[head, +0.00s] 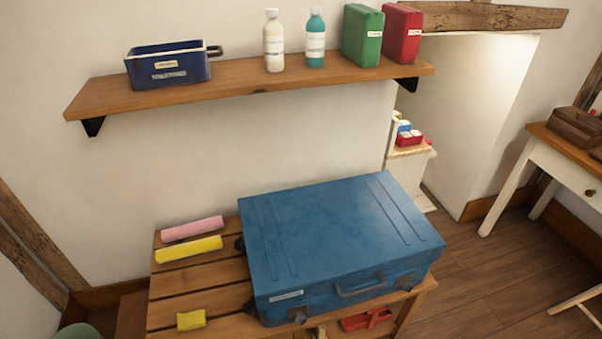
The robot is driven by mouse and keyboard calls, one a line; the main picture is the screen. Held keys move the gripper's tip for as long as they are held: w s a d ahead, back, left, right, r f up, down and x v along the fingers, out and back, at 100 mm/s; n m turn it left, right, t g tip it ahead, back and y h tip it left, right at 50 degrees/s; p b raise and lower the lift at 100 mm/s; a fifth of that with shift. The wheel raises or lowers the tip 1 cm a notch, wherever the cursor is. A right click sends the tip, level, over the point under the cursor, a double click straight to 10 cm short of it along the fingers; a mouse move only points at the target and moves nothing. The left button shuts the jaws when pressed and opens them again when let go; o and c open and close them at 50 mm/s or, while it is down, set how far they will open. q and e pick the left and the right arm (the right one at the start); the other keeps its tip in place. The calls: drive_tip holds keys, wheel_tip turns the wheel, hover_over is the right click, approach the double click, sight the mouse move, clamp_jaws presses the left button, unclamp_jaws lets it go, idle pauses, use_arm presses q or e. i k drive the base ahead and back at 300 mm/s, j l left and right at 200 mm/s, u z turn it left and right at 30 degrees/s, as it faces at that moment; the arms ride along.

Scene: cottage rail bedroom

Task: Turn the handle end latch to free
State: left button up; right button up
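A closed blue suitcase (335,235) lies flat on a slatted wooden table (190,280). Its grey carrying handle (360,286) is on the front side. A dark latch (298,315) shows low on the front near the left corner, below a white label. Dark fittings also show on the left side at the back and front corners. Which fitting is the handle end latch, and whether it is fastened, is too small to tell. Neither of my grippers is in view.
Pink (192,229) and yellow (188,249) rolls and a small yellow block (191,320) lie left of the suitcase. A red item (367,320) is below its front edge. A wall shelf (240,88) above holds a blue bin, bottles and canisters.

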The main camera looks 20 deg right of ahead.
sight(408, 287)
drive_tip(key=z, duration=1.55)
